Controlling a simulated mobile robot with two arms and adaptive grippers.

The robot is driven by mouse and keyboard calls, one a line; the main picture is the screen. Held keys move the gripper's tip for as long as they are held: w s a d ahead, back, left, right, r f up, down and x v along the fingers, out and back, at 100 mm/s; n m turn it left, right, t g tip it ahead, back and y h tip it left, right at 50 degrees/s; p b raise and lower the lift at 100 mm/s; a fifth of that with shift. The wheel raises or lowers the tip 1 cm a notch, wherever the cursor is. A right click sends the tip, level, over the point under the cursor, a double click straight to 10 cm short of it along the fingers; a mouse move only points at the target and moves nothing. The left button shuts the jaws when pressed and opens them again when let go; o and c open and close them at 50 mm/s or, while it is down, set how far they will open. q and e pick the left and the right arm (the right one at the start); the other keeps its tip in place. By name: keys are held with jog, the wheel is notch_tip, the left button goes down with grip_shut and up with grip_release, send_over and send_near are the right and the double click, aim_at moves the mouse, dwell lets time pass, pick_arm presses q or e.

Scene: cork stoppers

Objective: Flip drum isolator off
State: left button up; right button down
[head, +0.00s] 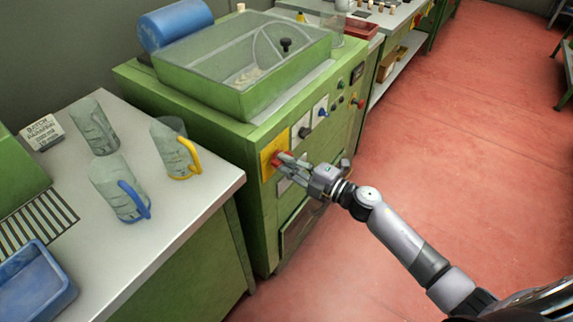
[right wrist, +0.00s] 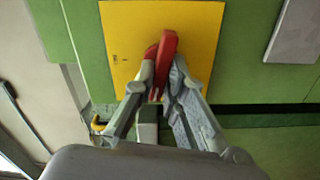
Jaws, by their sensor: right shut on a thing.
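The drum isolator is a red handle (head: 276,158) on a yellow plate (head: 266,167), on the front of the green machine (head: 240,150). In the right wrist view the red handle (right wrist: 166,55) stands near upright in the picture against the yellow plate (right wrist: 125,25). My right gripper (head: 284,163) reaches the panel from the right. Its two fingers (right wrist: 160,85) close on the lower part of the handle from both sides and hide some of it. My left gripper is in neither view.
Other switch plates and knobs (head: 322,112) run along the panel to the right of the isolator. A glass tank (head: 245,65) tops the machine. A grey bench (head: 160,215) with a blue-handled jug (head: 118,185) and yellow-handled jug (head: 172,145) stands left. The red floor (head: 440,130) is clear.

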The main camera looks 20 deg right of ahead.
jog(key=shift+f+n+b, duration=0.2)
jog(key=shift+n+b, duration=0.25)
jog(key=shift+n, duration=0.75)
jog(key=c, duration=1.6)
grip_release()
jog(key=shift+c, duration=0.2)
jog(key=shift+r, duration=0.1)
jog(key=v, duration=1.2)
